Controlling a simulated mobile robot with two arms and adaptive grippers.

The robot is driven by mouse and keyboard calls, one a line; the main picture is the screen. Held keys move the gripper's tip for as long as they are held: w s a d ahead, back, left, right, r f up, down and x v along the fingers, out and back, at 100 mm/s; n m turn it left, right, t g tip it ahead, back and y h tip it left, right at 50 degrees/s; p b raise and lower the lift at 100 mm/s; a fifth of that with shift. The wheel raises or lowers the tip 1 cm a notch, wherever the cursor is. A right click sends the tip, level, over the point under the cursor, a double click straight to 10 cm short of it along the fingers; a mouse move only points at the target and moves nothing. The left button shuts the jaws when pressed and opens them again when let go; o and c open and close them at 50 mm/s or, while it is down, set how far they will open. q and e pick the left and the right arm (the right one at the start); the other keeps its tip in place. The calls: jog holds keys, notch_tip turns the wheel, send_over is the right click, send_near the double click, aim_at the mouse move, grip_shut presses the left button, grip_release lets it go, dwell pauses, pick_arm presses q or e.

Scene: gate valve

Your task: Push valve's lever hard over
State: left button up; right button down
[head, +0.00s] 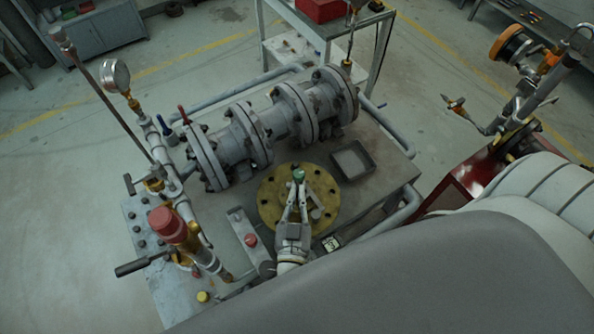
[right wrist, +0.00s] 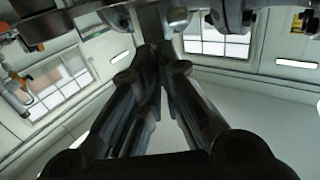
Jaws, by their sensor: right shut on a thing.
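My right gripper (head: 298,184) is over the round brass flange (head: 270,205) on the bench, with its fingers closed together. A small green-topped piece (head: 298,173) shows at the fingertips; I take it to be the end of the valve's lever, most of which is hidden by the fingers. In the right wrist view the gripper's dark fingers (right wrist: 162,60) converge on a dark upright bar (right wrist: 151,25). The grey flanged valve and pipe body (head: 235,143) lies just behind the gripper. My left gripper is out of view.
A pressure gauge (head: 115,74), a red-capped fitting (head: 167,223) and pipework stand on the bench's left side. A small dark tray (head: 351,160) lies right of the flange. A red cart (head: 468,185) stands at the right. Open floor (head: 440,70) lies beyond the bench.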

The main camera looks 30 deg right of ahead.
dwell(0.7)
jog(key=c, duration=1.6)
grip_release()
jog(key=shift+d+y, duration=0.1)
jog(key=shift+y, duration=0.2)
